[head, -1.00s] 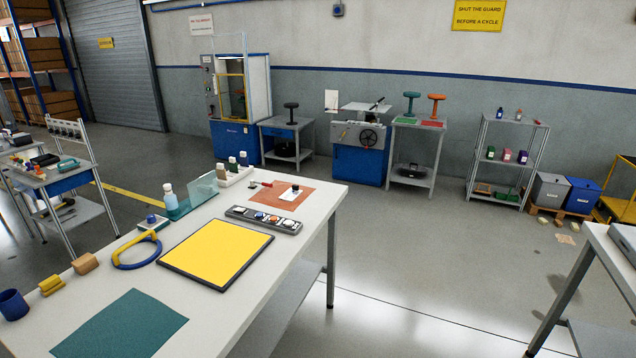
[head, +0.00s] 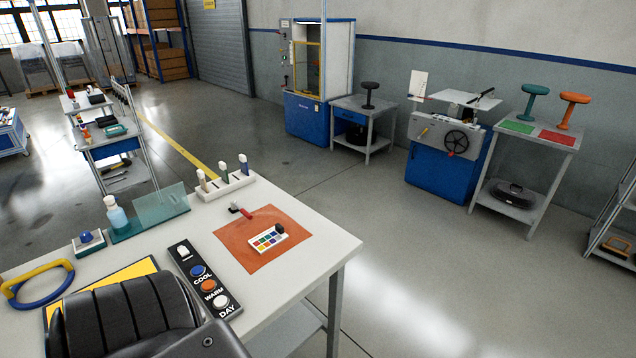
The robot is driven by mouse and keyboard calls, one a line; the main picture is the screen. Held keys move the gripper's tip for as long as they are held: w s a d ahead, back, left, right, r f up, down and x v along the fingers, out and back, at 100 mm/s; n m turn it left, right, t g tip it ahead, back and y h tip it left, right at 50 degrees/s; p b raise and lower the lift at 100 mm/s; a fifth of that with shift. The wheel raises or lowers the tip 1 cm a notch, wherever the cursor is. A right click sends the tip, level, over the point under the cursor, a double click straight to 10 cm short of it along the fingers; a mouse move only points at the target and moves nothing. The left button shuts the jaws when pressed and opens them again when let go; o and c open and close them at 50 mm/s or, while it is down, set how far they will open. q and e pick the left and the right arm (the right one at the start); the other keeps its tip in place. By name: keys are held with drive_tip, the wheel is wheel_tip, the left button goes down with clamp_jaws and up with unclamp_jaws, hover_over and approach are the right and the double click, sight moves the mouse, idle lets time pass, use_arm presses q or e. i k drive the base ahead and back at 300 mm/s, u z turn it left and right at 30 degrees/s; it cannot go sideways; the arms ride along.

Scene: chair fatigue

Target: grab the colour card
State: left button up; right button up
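The colour card (head: 268,238) is a small white card with rows of coloured squares. It lies on an orange-red mat (head: 243,254) near the far end of the white bench in the head view. A small dark object touches or stands by its far right corner. No gripper fingers show in the frame.
A switch strip (head: 205,282) with round buttons lies left of the mat. A white rack (head: 226,185) with several bottles and a clear screen (head: 160,207) stand behind. A red-handled tool (head: 240,210) lies at the mat's far corner. A blue-yellow ring (head: 38,284) is at the left.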

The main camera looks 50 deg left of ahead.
sight(268, 240)
drive_tip(key=i, duration=3.7)
drive_tip(key=u, duration=3.65)
